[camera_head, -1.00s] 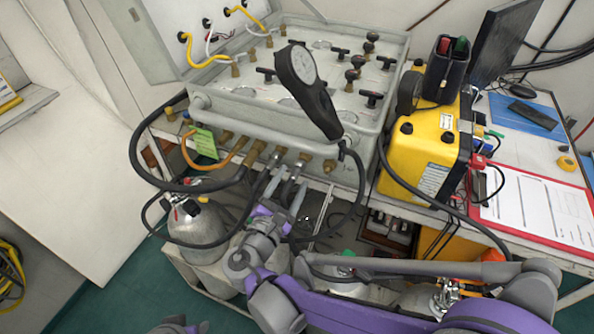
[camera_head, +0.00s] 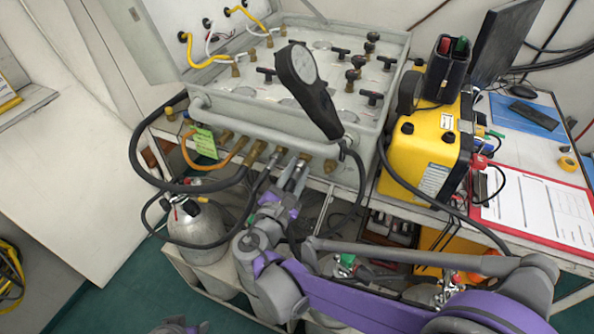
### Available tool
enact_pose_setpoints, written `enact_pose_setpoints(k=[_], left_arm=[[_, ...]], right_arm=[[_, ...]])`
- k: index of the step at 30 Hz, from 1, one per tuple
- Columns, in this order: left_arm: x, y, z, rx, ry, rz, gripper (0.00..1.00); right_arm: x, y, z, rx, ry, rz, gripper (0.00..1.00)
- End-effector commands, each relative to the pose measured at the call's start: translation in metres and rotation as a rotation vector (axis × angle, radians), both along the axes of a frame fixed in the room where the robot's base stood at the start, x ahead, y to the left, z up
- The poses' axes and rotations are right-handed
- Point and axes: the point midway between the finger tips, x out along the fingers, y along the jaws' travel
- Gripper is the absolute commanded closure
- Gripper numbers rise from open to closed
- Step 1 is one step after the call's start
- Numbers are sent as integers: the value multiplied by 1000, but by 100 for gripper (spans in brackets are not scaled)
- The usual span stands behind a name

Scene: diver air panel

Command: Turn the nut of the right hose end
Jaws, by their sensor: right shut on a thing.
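The grey air panel (camera_head: 255,112) has a row of brass fittings along its front lower edge. My right gripper (camera_head: 296,174) reaches up to this edge from below. Its fingers are shut on the nut of the right hose end, just below a brass fitting (camera_head: 304,157). The fingers hide most of the nut and the hose end. Another hose end (camera_head: 257,149) with a black hose sits at a fitting to the left. My left gripper's fingers are not in view; only a part of my left arm shows at the bottom edge.
A black handheld gauge (camera_head: 310,92) stands over the panel's front. A yellow case (camera_head: 412,165) stands to the right, by a red clipboard (camera_head: 535,205). A grey cylinder (camera_head: 197,222) stands below left. Black hoses loop in front of the panel.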

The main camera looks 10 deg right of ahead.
Motion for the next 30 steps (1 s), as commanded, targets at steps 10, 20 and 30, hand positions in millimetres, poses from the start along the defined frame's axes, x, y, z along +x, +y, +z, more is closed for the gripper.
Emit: enact_pose_setpoints(k=[10, 20, 30], left_arm=[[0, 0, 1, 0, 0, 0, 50], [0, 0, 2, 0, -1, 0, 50], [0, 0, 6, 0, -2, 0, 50]], right_arm=[[0, 0, 0, 18, -12, 1, 100], [0, 0, 0, 49, -33, 3, 100], [0, 0, 1, 173, -117, 13, 100]])
